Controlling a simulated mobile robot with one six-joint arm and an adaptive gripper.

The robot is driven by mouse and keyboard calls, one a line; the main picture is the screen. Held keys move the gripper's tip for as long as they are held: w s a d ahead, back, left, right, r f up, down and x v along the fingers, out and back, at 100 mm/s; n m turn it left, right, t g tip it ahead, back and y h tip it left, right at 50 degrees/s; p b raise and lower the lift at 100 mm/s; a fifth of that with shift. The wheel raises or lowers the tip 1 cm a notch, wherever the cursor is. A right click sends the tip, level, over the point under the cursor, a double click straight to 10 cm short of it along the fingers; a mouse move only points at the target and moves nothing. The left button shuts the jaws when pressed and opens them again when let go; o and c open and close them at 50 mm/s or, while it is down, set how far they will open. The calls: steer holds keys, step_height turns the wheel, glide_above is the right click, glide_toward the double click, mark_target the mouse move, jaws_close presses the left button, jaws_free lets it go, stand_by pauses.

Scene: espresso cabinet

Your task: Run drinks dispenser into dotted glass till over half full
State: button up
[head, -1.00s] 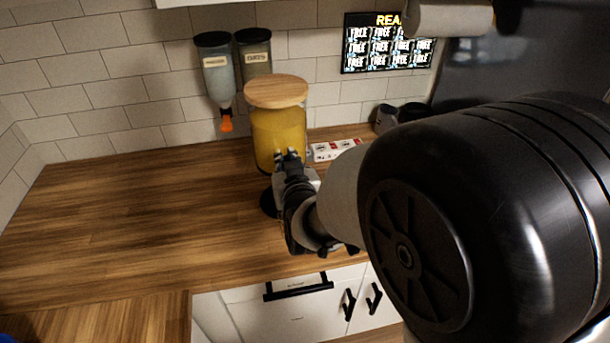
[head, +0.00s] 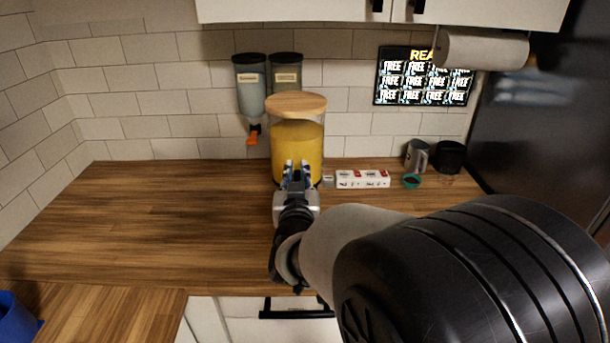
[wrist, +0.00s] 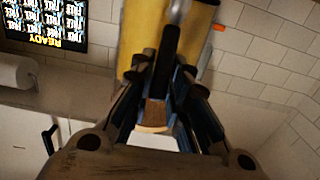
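The drinks dispenser (head: 296,148) stands at the back of the counter, a clear jar of yellow liquid with a round wooden lid. My gripper (head: 297,168) is in front of its lower part, with its two fingertips a little apart. In the wrist view, the fingers (wrist: 163,72) point at the yellow jar (wrist: 138,32), and a dark upright piece stands between them. I cannot tell whether the fingers press on that piece. The dispenser's tap is not clearly seen. I see no dotted glass in either view; my gripper and arm hide the area below the jar.
Two wall dispensers (head: 250,88) hang behind the jar at left, one with an orange outlet (head: 253,140). A red and white box (head: 362,179), a teal bowl (head: 411,181), a grey mug (head: 417,155) and a dark cup (head: 449,157) are at right. The left counter (head: 150,220) is clear.

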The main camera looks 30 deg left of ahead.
steer(key=o, duration=0.3)
steer(key=shift+f, duration=0.1)
steer(key=shift+o, duration=0.2)
steer(key=v, duration=1.2)
stand_by(6.2)
